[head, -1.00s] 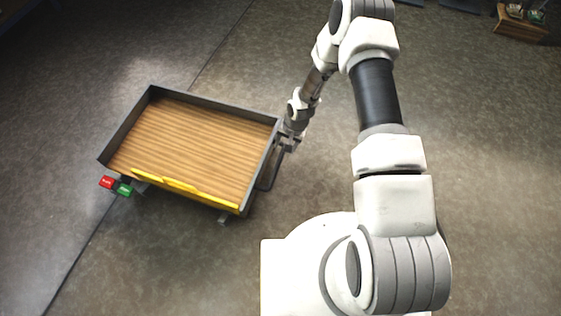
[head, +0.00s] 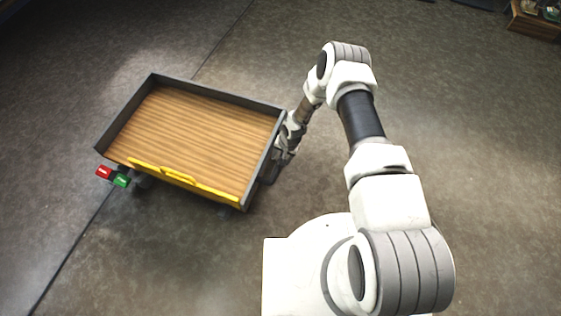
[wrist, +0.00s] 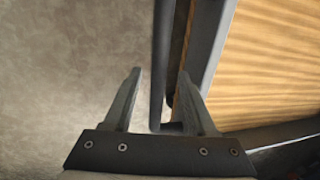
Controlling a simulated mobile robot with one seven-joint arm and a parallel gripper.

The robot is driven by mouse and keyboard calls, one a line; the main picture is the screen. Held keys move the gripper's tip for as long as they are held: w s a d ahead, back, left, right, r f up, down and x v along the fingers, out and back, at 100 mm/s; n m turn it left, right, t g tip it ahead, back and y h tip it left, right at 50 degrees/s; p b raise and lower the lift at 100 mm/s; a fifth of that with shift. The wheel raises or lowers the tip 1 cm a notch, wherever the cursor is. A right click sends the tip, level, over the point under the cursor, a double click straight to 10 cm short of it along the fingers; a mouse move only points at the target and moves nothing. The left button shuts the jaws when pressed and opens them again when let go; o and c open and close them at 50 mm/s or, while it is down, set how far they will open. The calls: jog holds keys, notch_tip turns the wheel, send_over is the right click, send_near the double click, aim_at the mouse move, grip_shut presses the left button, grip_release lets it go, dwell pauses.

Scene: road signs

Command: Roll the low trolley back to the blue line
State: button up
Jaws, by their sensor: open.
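The low trolley (head: 190,140) has an empty wooden bed, dark grey raised sides and a yellow strip along its near edge. It stands left of centre in the head view. My gripper (head: 282,158) is at its right side, partly hidden by my wrist. In the wrist view my gripper (wrist: 161,76) is open, with a dark upright bar (wrist: 161,50) of the trolley's handle between its fingers. The fingers look apart from the bar. The trolley's wooden bed (wrist: 275,55) lies just right of the fingers. I cannot make out a blue line.
Small red (head: 104,172) and green (head: 122,181) blocks show at the trolley's near left corner. A dark floor seam (head: 75,245) runs diagonally past the trolley. A wooden box (head: 533,18) with small items sits far right. The floor around is mostly clear.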

jog(key=shift+w+a+f, duration=0.1)
jog(key=shift+a+f, duration=0.05)
jog(key=shift+f, duration=0.65)
grip_shut()
dwell(0.9)
